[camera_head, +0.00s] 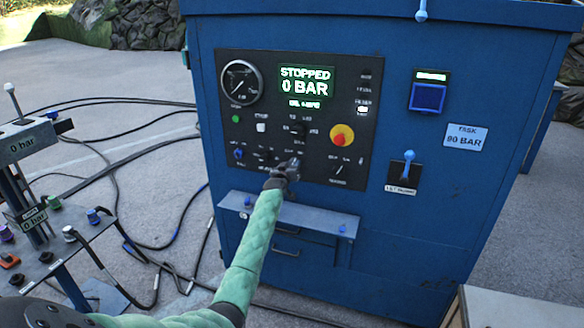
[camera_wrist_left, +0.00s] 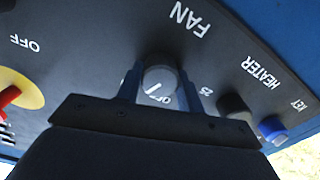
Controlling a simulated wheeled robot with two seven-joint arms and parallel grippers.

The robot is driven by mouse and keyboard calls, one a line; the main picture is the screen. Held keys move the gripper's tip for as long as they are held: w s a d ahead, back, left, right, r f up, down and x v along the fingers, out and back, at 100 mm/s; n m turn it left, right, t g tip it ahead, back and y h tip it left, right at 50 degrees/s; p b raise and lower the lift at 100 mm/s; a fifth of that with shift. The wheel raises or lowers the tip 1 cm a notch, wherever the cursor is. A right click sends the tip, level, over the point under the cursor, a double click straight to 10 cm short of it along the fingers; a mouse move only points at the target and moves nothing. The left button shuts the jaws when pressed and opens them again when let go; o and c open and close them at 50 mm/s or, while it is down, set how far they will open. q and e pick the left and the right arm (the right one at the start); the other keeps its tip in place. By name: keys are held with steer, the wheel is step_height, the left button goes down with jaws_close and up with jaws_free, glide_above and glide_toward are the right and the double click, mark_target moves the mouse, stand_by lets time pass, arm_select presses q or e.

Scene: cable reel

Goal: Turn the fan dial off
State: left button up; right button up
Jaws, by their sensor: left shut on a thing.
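The blue machine (camera_head: 390,45) has a black control panel (camera_head: 225,180) with a lit screen (camera_head: 306,82) reading STOPPED, 0 BAR. In the left wrist view the fan dial (camera_wrist_left: 160,78) is a small round grey knob beside the word FAN, with a white mark and OFF lettering close to it. My left gripper (camera_wrist_left: 160,88) is shut on this dial, one finger on each side. In the head view my left gripper (camera_head: 292,166) is at the panel's lower middle and hides the dial. My right gripper is not in view.
Beside the dial are the heater knob (camera_wrist_left: 235,106) and a blue key switch (camera_wrist_left: 272,130). A red and yellow stop button (camera_head: 342,135) is up and right of the gripper. A narrow shelf (camera_head: 285,214) juts out below. Cables lie on the floor at left.

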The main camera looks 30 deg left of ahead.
arm_select(q)
steer(key=shift+f+n, duration=0.1)
steer(key=shift+n, duration=0.7)
steer(key=n+b, duration=0.1)
steer(key=n, duration=0.1)
steer(key=shift+n, duration=3.3)
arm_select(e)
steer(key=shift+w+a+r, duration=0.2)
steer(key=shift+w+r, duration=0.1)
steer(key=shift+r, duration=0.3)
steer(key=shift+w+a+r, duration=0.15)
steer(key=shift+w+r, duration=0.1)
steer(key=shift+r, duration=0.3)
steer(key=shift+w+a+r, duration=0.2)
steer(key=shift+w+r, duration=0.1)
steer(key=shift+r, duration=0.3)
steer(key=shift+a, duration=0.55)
